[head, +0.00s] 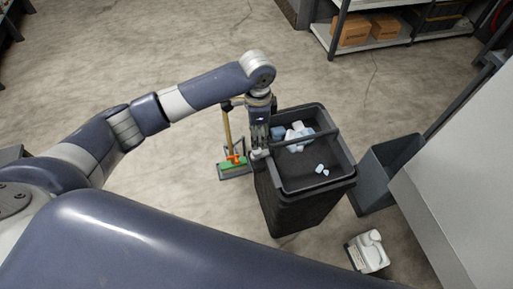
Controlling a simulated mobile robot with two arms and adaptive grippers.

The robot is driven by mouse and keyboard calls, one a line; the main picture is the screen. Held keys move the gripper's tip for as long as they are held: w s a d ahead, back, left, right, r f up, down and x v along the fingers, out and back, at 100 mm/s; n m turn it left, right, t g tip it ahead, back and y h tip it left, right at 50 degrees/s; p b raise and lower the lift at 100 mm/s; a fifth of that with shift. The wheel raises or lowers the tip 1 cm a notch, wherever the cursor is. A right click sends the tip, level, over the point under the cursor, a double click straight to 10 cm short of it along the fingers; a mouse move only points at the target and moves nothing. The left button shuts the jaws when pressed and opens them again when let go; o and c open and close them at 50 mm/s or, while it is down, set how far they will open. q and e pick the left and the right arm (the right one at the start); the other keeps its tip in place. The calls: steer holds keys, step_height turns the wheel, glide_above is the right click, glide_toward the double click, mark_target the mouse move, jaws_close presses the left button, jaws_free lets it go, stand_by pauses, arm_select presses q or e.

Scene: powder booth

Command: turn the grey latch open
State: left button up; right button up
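I cannot make out the grey latch for sure in the head view. My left gripper (259,148) points down at the left rim of a dark grey bin (345,168), close to or touching it. A small pale piece shows at its fingertips; I cannot tell whether it is part of the gripper or of the bin. The fingers are too small and partly hidden to show whether they are open or shut. My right gripper is not in view.
A grey open container (378,180), white jug (370,250) and pale cabinet (465,150) stand right. Shelves hold boxes (353,31). The floor at left is clear.

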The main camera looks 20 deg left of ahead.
mark_target(260, 152)
arm_select(q)
steer(key=f, duration=1)
steer(key=shift+w+a+f+b, duration=0.1)
steer(key=shift+w+a+b, duration=0.2)
steer(key=shift+a+b, duration=0.1)
steer(key=c, duration=1.1)
